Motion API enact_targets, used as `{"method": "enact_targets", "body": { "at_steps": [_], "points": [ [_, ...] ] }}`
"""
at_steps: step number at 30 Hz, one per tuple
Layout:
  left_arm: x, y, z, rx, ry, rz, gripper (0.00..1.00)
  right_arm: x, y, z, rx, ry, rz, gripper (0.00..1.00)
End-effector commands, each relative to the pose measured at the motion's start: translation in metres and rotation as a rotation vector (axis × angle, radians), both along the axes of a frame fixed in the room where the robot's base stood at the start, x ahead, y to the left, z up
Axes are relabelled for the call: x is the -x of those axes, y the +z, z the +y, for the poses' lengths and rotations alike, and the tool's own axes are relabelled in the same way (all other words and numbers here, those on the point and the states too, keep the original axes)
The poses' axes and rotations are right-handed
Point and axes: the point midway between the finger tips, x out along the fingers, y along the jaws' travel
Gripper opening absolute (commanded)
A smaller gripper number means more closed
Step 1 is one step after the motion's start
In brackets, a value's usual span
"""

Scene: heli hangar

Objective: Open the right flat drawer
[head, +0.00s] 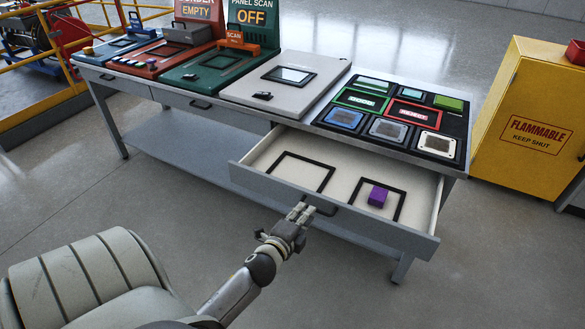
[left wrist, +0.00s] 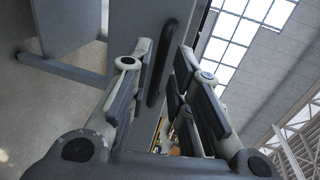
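The right flat drawer (head: 270,150) is pulled out from under the right part of the workbench in the head view. Its inside shows two black square outlines and a purple cube (head: 378,195) within the right one. Its dark bar handle (head: 325,208) is on the front panel. My left gripper (head: 300,211) is at the drawer front, by the handle's left end. In the left wrist view the fingers (left wrist: 163,50) are apart, with the handle (left wrist: 172,55) showing in the gap between them. Contact with the handle cannot be told. My right gripper is not in view.
The workbench (head: 335,90) carries colored panels, a light grey panel and a black board with several tiles. A closed drawer (head: 190,100) is further left. A yellow flammables cabinet (head: 535,120) stands right, a padded seat (head: 85,275) front left. Floor before the drawer is clear.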

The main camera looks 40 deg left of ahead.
Motion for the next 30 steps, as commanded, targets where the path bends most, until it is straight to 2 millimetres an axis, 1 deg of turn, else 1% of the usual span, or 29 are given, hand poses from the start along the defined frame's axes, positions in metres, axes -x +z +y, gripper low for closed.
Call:
{"method": "enact_targets", "body": {
  "at_steps": [1,6,12,18,30],
  "points": [
    [0.011,0.001,-0.003,0.002,0.0,0.003,0.19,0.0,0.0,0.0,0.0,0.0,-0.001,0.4],
    [0.04,0.008,-0.009,0.002,0.001,0.002,0.19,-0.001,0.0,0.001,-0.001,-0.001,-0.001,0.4],
    [0.064,0.013,-0.015,0.003,0.002,0.001,0.19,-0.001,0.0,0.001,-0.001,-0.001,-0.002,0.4],
    [0.073,0.016,-0.017,0.001,0.001,0.0,0.19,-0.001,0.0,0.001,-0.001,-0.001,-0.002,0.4],
    [0.074,0.016,-0.017,0.001,0.001,0.0,0.19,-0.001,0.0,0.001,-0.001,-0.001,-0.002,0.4]
  ]
}}
